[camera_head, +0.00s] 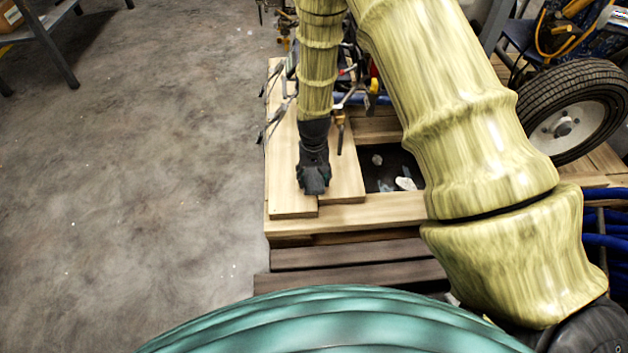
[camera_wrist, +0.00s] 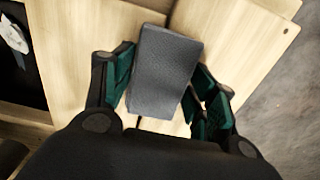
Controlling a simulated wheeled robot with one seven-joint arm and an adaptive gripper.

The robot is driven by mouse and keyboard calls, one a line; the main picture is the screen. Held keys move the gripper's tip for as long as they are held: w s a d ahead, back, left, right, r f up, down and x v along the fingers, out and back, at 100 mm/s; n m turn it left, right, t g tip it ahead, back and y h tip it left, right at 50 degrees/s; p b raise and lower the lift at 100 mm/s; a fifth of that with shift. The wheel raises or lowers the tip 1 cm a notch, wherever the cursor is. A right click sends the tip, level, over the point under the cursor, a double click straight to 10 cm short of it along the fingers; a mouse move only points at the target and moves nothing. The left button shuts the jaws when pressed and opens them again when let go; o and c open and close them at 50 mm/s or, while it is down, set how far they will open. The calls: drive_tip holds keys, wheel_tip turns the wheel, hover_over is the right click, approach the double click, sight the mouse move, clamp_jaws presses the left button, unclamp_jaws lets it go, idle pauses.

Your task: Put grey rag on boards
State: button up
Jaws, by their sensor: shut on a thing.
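The grey rag (camera_wrist: 160,70) shows in the wrist view as a grey, textured, block-like piece between the two green-padded fingers. My gripper (camera_wrist: 165,85) is shut on it. In the head view my gripper (camera_head: 314,185) points down over the light wooden boards (camera_head: 291,205), near their front end. The rag cannot be made out apart from the dark gripper there. The boards also show in the wrist view (camera_wrist: 225,35) behind the rag. I cannot tell whether the rag touches them.
A dark opening (camera_head: 385,165) with pale scraps lies right of the boards. A wheel (camera_head: 572,112) stands at the right, with blue hoses (camera_head: 605,220) below it. Cables and small fittings (camera_head: 350,90) are behind the gripper. The concrete floor (camera_head: 130,150) at left is mostly clear.

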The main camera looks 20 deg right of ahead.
sight(314, 179)
drive_tip(key=shift+f, duration=0.25)
drive_tip(key=o, duration=0.9)
drive_tip(key=shift+o, duration=0.2)
wheel_tip(314, 179, up, 12)
drive_tip(key=p, duration=0.6)
drive_tip(key=s+f+n, duration=0.1)
drive_tip(key=s+f, duration=0.4)
drive_tip(key=s, duration=0.6)
drive_tip(key=s+f+n, duration=0.1)
drive_tip(key=s+f, duration=0.4)
drive_tip(key=s, duration=0.7)
drive_tip(key=s+f, duration=0.6)
drive_tip(key=s, duration=0.6)
drive_tip(key=shift+s+a+n, duration=0.2)
drive_tip(key=shift+n, duration=0.2)
drive_tip(key=shift+r, duration=0.1)
